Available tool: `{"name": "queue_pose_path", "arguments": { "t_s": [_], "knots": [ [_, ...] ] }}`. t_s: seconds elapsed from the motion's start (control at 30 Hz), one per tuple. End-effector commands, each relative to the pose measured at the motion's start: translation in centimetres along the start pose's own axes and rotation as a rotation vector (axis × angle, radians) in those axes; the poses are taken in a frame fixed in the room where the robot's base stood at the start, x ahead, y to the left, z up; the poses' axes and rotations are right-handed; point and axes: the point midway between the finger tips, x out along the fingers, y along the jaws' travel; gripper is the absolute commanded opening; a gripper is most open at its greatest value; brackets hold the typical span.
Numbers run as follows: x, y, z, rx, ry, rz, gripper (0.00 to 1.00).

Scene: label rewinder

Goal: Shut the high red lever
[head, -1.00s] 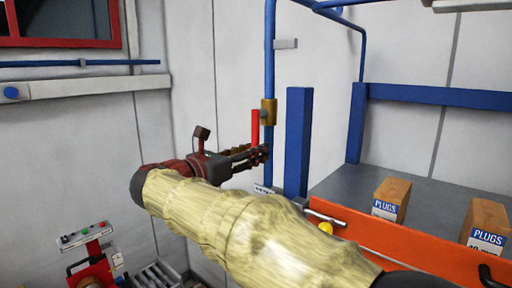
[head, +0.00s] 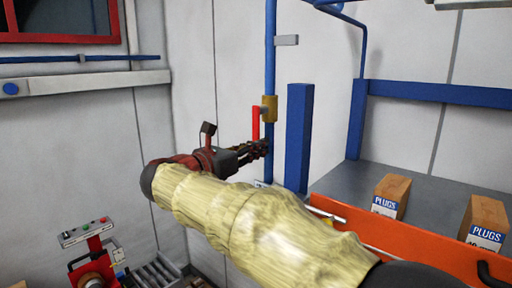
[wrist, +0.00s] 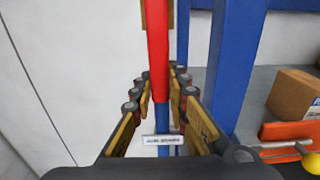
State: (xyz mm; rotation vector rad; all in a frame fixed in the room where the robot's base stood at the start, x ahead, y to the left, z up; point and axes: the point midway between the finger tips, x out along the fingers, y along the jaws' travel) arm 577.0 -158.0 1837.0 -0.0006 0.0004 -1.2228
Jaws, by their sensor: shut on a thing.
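The red lever (head: 255,123) is on a brass-coloured valve (head: 270,107) on a vertical blue pipe (head: 270,60). Its handle stands roughly upright, parallel to the pipe and just left of it. In the wrist view the red lever (wrist: 158,50) runs down between the two rows of finger pads. My gripper (head: 261,148) is at the lower end of the lever and shut on it. The gripper also shows in the wrist view (wrist: 160,92). The lever's lower tip is partly hidden by the fingers in the head view.
A thick blue post (head: 298,140) stands close to the right of the pipe. An orange-fronted bench (head: 400,245) with cardboard boxes (head: 392,192) is at the right. A white label (wrist: 162,139) is on the pipe below the lever. The left wall is bare near the gripper.

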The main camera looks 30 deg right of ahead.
Motion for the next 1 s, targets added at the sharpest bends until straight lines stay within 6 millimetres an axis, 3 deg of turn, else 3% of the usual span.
{"name": "queue_pose_path", "arguments": {
  "t_s": [0.1,1.0],
  "knots": [
    [-0.01,0.02,0.00,0.000,0.000,0.001,0.00],
    [-0.02,0.74,-0.12,0.069,0.000,0.001,0.00]
  ]
}}
